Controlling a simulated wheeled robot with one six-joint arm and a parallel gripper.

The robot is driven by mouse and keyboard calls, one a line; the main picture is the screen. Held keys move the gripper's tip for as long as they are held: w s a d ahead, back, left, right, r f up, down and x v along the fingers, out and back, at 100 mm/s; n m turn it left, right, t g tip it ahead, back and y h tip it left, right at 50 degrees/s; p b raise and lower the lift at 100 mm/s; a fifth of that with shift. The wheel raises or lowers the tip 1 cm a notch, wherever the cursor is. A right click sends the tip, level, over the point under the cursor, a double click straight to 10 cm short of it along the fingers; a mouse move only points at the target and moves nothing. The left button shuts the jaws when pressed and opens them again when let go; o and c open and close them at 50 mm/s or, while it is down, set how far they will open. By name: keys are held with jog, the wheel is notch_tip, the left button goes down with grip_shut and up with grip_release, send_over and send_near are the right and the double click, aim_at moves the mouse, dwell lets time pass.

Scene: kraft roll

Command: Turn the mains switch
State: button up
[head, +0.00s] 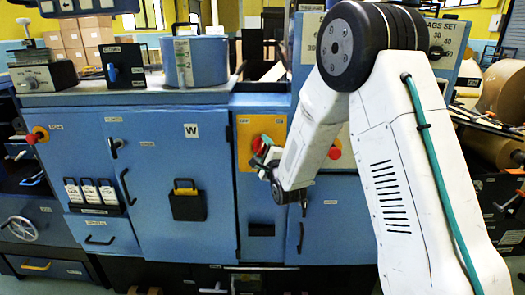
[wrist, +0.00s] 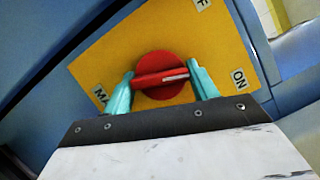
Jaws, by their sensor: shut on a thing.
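The mains switch is a red round knob with a raised bar (wrist: 160,78) on a yellow plate (wrist: 120,45). In the wrist view the plate bears an "ON" label at the right, a label ending in "F" at the top and a partly hidden "MA" label at the left. My gripper (wrist: 162,82) has its two teal fingers on either side of the bar and is shut on it. The bar lies nearly level in that view, its right end toward the "ON" side. In the head view the yellow plate (head: 245,160) is on the blue cabinet, and my gripper (head: 265,152) partly covers the knob.
The blue cabinet (head: 165,215) has black handles and a black holder (head: 187,202). Another red button (head: 335,150) is just right of my forearm. A blue pot (head: 200,62) stands on the cabinet top. Large paper rolls (head: 500,92) are at the right.

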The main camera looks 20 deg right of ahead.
jog(key=n+g, duration=0.1)
jog(key=n, duration=0.2)
jog(key=n+g, duration=0.1)
jog(key=n, duration=0.2)
jog(key=shift+r+g, duration=0.15)
jog(key=shift+g, duration=0.15)
jog(key=n+g+h, duration=0.1)
jog(key=n+g, duration=0.1)
jog(key=n, duration=0.3)
jog(key=shift+a, duration=0.1)
jog(key=shift+h, duration=0.3)
jog(key=shift+o, duration=0.2)
jog(key=o, duration=1)
jog(key=shift+c, duration=0.2)
jog(key=shift+r, duration=0.1)
jog(key=v, duration=0.8)
